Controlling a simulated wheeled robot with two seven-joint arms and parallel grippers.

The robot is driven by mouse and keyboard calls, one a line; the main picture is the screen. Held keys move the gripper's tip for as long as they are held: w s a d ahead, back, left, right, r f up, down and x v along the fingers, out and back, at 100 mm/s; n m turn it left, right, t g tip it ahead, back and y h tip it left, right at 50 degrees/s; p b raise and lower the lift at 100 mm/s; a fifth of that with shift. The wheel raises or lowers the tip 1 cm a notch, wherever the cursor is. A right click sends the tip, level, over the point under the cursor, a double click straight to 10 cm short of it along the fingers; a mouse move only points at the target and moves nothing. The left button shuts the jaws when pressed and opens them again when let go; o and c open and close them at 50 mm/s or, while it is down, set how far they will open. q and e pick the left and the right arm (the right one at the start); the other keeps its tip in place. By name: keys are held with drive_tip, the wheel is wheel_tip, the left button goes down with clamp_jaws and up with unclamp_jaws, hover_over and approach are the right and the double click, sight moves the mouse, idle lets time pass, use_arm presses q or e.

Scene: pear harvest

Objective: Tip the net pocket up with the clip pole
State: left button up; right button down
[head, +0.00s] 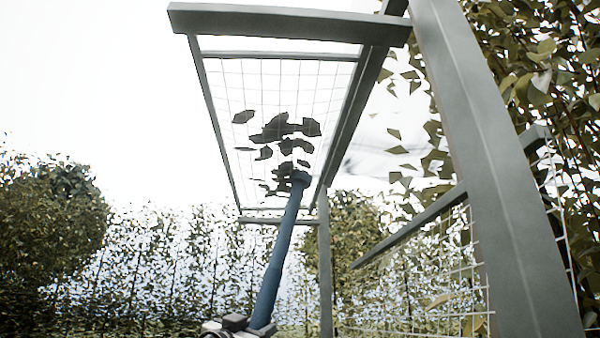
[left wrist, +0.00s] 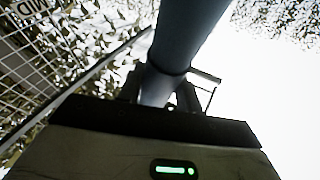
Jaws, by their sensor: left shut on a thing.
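The clip pole (head: 278,255) is a long blue pole that rises from the bottom of the head view, leaning a little right. Its darker top end overlaps the low part of the net pocket (head: 325,85), a white mesh in a grey frame overhead. Dark leaves (head: 275,130) show against the mesh. I cannot tell whether the pole's end touches the net. My left gripper (head: 238,325) is shut on the pole, at the bottom edge of the head view. In the left wrist view the pole (left wrist: 185,40) runs up from between the jaws. My right gripper is not in view.
A thick grey post (head: 490,170) stands close on the right, with a wire mesh panel (head: 450,270) and leafy branches (head: 545,75) beside it. A thinner post (head: 325,265) stands farther back. Hedges line the background. Open sky is at the upper left.

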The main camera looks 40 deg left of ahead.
sight(257, 306)
use_arm(q)
drive_tip(key=shift+r+p, duration=1.2)
drive_tip(key=shift+r, duration=2.6)
